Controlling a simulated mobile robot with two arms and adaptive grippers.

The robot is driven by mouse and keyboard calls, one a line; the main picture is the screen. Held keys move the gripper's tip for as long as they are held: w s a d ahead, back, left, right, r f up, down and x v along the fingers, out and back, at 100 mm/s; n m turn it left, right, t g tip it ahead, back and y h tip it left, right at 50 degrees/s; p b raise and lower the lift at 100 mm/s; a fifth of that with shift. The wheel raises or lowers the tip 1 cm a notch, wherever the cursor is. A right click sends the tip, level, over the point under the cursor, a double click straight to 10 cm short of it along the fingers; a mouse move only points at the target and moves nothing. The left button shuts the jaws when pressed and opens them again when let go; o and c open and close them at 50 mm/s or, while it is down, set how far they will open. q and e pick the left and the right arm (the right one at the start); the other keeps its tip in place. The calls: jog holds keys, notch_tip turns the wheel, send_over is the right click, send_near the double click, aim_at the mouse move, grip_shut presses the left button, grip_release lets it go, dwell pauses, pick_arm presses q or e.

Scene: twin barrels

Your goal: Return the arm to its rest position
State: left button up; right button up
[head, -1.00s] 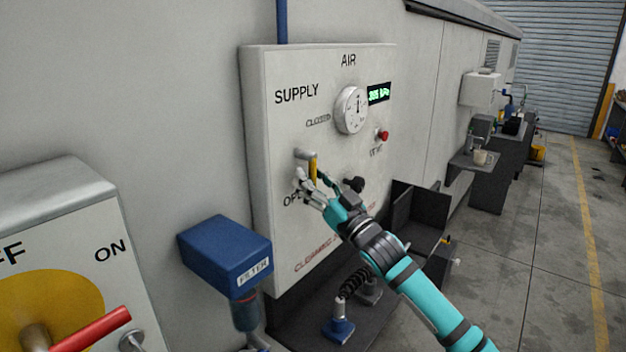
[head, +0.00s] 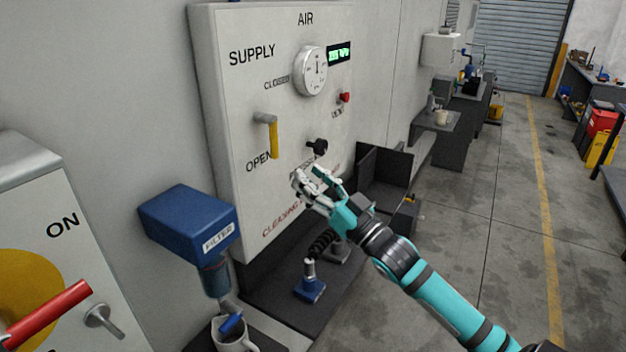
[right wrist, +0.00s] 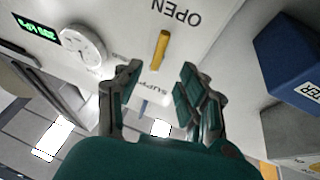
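My right gripper (head: 312,180) is in front of the lower part of the white air panel (head: 225,140), apart from the yellow supply handle (head: 273,138). Its fingers are spread with nothing between them. It also shows open in the right wrist view (right wrist: 158,88), with the yellow handle (right wrist: 160,48) beyond the fingertips. The handle hangs straight down beside the word OPEN. The teal right arm (head: 440,295) reaches in from the lower right. My left gripper is in no view.
A blue filter box (head: 188,220) juts out at left, above a white mug (head: 236,338). A red lever (head: 48,312) sticks out at lower left. A black knob (head: 318,147) and a blue-based tool (head: 310,285) are near my right gripper.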

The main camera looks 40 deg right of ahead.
dwell(0.5)
jog(key=s+a+f+m+g+h, duration=0.1)
jog(key=s+a+f+g+h, duration=0.2)
jog(key=f, duration=0.7)
jog(key=s+a+f+g, duration=0.2)
jog(key=a+f+g, duration=0.2)
jog(key=f, duration=0.6)
jog(key=s+a+f+g, duration=0.3)
jog(key=s+f+g, duration=0.15)
jog(key=s, duration=0.25)
jog(key=s+a+f+n+g+h, duration=0.1)
jog(key=s+a+f+g, duration=0.2)
jog(key=s+f, duration=0.35)
jog(key=s+a+f+g, duration=0.3)
jog(key=s+g, duration=0.1)
jog(key=s, duration=0.5)
notch_tip(320, 180, down, 30)
jog(key=s+g+b, duration=0.1)
jog(key=s+b, duration=0.1)
jog(key=b, duration=0.2)
jog(key=s+d+f+g+b, duration=0.1)
jog(key=s+d+f+b, duration=0.1)
jog(key=s+f, duration=1.4)
jog(key=shift+d+f, duration=0.5)
jog(key=shift+f, duration=0.3)
